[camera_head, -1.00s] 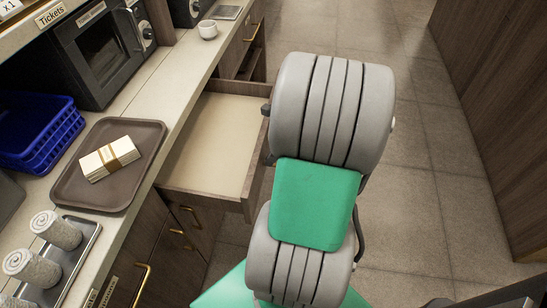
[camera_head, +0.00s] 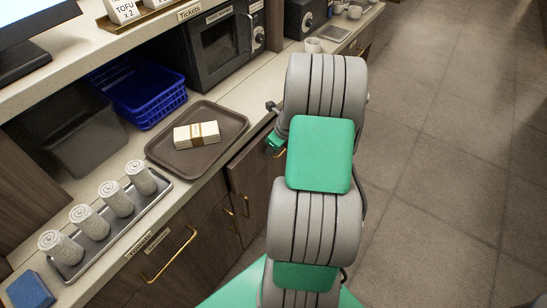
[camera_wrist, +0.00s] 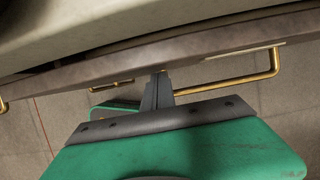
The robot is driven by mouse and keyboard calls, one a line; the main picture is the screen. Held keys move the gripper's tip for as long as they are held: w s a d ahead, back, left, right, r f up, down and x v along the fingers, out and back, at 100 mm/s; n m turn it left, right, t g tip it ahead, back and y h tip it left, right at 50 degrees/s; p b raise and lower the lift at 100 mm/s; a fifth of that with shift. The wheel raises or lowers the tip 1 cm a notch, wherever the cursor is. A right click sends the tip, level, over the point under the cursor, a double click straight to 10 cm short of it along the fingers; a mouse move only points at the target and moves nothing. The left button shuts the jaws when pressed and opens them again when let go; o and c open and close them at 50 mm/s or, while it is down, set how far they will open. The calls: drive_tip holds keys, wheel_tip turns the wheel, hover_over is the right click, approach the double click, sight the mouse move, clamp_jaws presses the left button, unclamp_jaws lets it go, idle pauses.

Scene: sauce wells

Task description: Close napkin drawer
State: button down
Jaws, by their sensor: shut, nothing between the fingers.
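The napkin drawer (camera_head: 249,158) is below the counter in the head view, almost flush with the cabinet; its inside no longer shows there. My arm hides its right part. In the wrist view its wooden front (camera_wrist: 95,70) runs across under the counter edge, with a dark gap between them. A brass handle (camera_wrist: 230,87) shows at the right. My gripper (camera_wrist: 160,77) is shut and empty, its fingertips at the drawer front, left of the handle. They seem to touch the front, but I cannot be sure of contact or whether a small opening remains.
On the counter are a brown tray (camera_head: 229,139) with banded napkins (camera_head: 197,134), a blue basket (camera_head: 143,97), a microwave (camera_head: 218,53) and a rack of rolled towels (camera_head: 117,200). Other brass-handled cabinet fronts (camera_head: 170,262) are below. The floor (camera_head: 440,160) at the right is clear.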

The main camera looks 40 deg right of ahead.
sight(262, 143)
drive_tip(key=w, duration=0.3)
drive_tip(key=shift+w+a, duration=0.2)
drive_tip(key=shift+a, duration=0.15)
drive_tip(key=shift+w+a+r, duration=0.1)
drive_tip(key=shift+w, duration=0.15)
drive_tip(key=shift+w, duration=0.1)
drive_tip(key=shift+r, duration=0.1)
